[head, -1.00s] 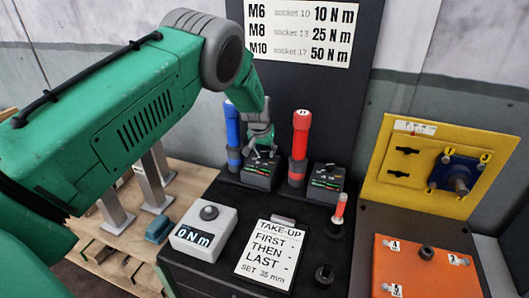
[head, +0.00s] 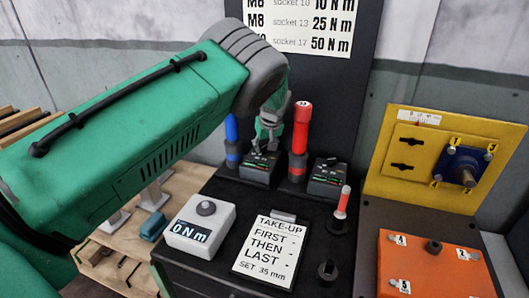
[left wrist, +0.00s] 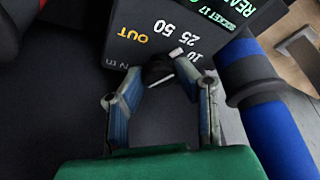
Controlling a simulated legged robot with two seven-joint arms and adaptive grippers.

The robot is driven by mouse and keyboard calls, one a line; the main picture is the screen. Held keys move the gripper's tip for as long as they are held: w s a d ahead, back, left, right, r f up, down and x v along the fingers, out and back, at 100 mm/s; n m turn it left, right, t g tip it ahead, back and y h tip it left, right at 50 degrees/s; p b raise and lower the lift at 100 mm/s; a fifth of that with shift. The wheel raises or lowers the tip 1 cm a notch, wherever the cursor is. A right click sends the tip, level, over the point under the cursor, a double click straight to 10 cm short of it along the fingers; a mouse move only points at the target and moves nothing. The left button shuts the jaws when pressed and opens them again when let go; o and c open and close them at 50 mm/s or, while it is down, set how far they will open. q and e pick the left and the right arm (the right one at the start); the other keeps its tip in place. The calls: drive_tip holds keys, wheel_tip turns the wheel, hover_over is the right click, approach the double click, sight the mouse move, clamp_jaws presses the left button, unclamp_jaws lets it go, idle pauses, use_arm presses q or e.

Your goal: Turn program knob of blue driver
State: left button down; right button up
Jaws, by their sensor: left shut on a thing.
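The blue driver (head: 232,135) stands upright in its holder, left of the red driver. Its dark control box (head: 257,172) sits in front of it with a small lit display. In the left wrist view the blue driver (left wrist: 280,130) is at right, and the box face (left wrist: 150,38) shows 10, 25, 50, OUT and part of a green display. The black program knob (left wrist: 157,69) with a white pointer is on that face. My left gripper (left wrist: 168,82) is shut on the knob, its fingers partly hiding it. In the head view my left gripper (head: 268,142) is just above the box.
The red driver (head: 300,128) and its box (head: 326,178) stand close to the right. A yellow fixture (head: 400,160) and orange plate (head: 405,275) are at right.

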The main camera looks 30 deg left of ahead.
use_arm(q)
drive_tip(key=shift+w+d+r+n+b, duration=0.1)
drive_tip(key=shift+w+r+n+b, duration=0.35)
drive_tip(key=shift+n, duration=0.25)
drive_tip(key=c, duration=1.3)
unclamp_jaws()
drive_tip(key=shift+o, duration=0.6)
drive_tip(key=shift+s+d, duration=0.25)
drive_tip(key=shift+s, duration=0.05)
wheel_tip(320, 180, up, 10)
drive_tip(key=shift+w, duration=0.1)
